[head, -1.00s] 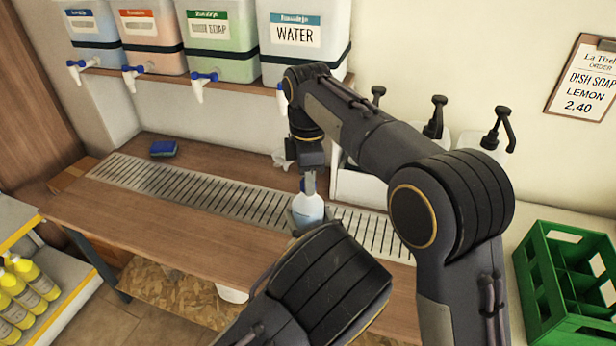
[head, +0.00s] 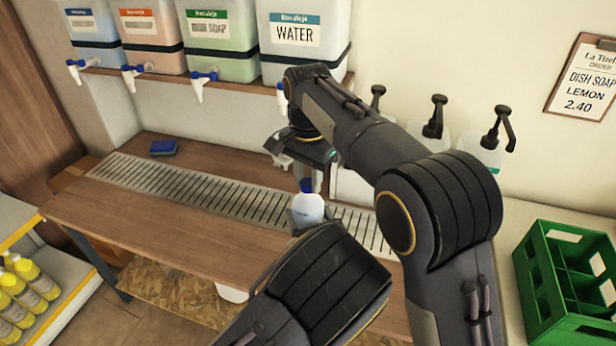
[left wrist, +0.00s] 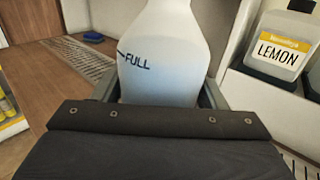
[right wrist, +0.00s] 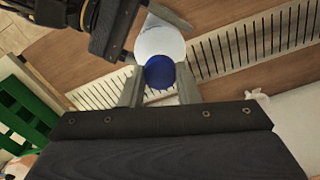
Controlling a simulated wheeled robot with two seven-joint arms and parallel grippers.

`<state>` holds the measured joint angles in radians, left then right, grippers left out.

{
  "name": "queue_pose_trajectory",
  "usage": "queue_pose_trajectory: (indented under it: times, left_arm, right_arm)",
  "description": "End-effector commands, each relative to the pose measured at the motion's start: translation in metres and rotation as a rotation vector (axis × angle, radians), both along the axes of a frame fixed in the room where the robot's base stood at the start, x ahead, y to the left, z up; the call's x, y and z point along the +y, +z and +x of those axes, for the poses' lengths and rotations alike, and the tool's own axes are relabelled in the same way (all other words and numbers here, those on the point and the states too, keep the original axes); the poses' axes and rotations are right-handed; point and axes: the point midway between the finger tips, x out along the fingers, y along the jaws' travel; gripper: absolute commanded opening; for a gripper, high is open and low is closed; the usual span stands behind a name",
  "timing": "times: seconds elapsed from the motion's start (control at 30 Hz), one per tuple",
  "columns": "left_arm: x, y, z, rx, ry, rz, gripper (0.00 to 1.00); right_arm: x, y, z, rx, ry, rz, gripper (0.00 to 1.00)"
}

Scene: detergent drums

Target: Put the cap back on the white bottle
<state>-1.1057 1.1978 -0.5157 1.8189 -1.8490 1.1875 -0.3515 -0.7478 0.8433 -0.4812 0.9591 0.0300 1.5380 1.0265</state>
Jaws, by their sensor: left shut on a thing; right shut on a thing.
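The white bottle (head: 308,210) stands upright over the slotted metal strip of the counter. In the left wrist view, the bottle (left wrist: 163,60) shows a "FULL" mark, and my left gripper (left wrist: 160,92) is shut around its body. In the head view my left arm hides that grip. The blue cap (right wrist: 160,72) is between the fingers of my right gripper (right wrist: 159,84), which is shut on it from above. In the head view the cap (head: 306,185) is at the bottle's top. I cannot tell whether it is seated on the neck.
Dispenser tanks with taps, one the water tank (head: 295,38), stand on a shelf behind. Pump bottles (head: 485,148) are behind my right arm. A blue sponge (head: 163,147) lies on the counter. A green crate (head: 565,285) is at right.

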Motion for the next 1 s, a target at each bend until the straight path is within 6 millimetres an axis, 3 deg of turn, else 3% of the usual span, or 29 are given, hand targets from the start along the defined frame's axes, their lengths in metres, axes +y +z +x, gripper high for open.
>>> queue_pose_trajectory:
  times: [0.33,0.37,0.5,0.77,1.0]
  left_arm:
    - [0.0,0.0,0.0,0.0,0.001,0.0,0.02]
    - [0.0,0.0,0.0,0.0,0.001,0.0,0.02]
    - [0.0,0.0,0.0,0.0,0.001,0.0,0.02]
    - [0.0,0.0,0.0,0.0,0.001,0.001,0.02]
    - [0.0,0.0,0.0,0.0,0.0,0.001,0.02]
  right_arm:
    - [0.0,0.0,0.001,-0.003,-0.042,0.0,0.01]
    - [0.0,0.0,0.001,-0.003,-0.042,0.0,0.33]
    - [0.0,0.0,0.001,-0.002,-0.04,0.0,0.51]
    - [0.0,0.001,0.0,-0.001,-0.039,0.0,0.51]
    - [0.0,0.028,0.001,-0.004,-0.039,0.002,0.51]
